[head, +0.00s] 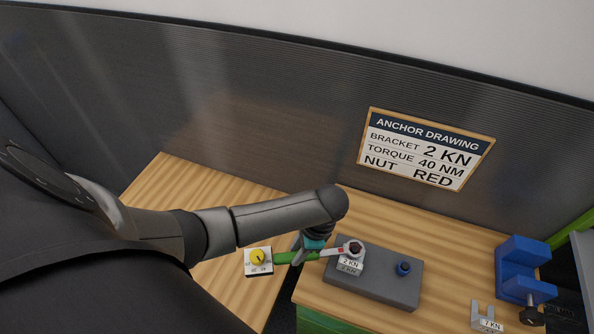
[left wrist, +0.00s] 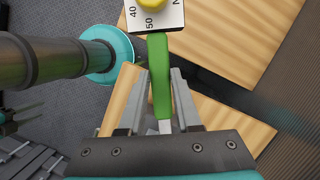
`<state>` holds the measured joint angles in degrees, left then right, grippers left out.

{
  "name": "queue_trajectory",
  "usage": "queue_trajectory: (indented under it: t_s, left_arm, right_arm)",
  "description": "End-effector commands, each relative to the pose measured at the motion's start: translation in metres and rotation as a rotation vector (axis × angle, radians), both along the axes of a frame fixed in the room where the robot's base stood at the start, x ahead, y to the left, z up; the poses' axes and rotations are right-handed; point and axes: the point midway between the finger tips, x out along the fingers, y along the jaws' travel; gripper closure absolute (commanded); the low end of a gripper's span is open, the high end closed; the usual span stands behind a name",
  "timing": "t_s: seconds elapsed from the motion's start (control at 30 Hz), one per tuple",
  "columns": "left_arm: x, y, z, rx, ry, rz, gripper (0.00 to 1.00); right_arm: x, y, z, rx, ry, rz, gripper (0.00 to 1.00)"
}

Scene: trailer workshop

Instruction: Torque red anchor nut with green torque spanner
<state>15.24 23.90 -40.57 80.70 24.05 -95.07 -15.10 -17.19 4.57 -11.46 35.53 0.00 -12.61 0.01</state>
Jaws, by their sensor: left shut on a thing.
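The green torque spanner (head: 283,258) lies level across the gap between two wooden tops. Its handle also shows in the left wrist view (left wrist: 160,75). A white scale plate with a yellow knob (head: 258,257) is at its left end. My left gripper (head: 300,252) is shut on the green handle; its fingers flank it in the left wrist view (left wrist: 153,100). The spanner's silver ring head (head: 345,250) is over the anchor nut (head: 355,248), which shows dark with some red; I cannot tell how fully it is seated. A "2 KN" bracket (head: 350,264) is beneath.
The bracket is on a grey block (head: 385,290) that also bears a blue nut (head: 403,268). A blue vice (head: 522,268) and a "7 KN" bracket (head: 487,319) are at right. A wall sign (head: 426,150) reads 2 KN, 40 NM, nut red.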

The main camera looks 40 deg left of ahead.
Motion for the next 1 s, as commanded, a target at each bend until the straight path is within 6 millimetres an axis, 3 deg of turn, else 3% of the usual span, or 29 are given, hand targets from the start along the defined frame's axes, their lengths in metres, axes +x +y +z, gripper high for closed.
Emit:
queue_trajectory:
  t_s: [0.7,1.0]
  left_arm:
    - [0.001,0.0,-0.018,0.001,-0.001,-0.002,1.0]
    - [0.015,0.012,-0.018,0.002,-0.001,-0.122,1.0]
  right_arm:
    - [0.0,0.0,-0.011,0.0,0.0,0.0,0.5]
    - [0.0,0.0,-0.013,0.0,0.0,0.0,0.5]
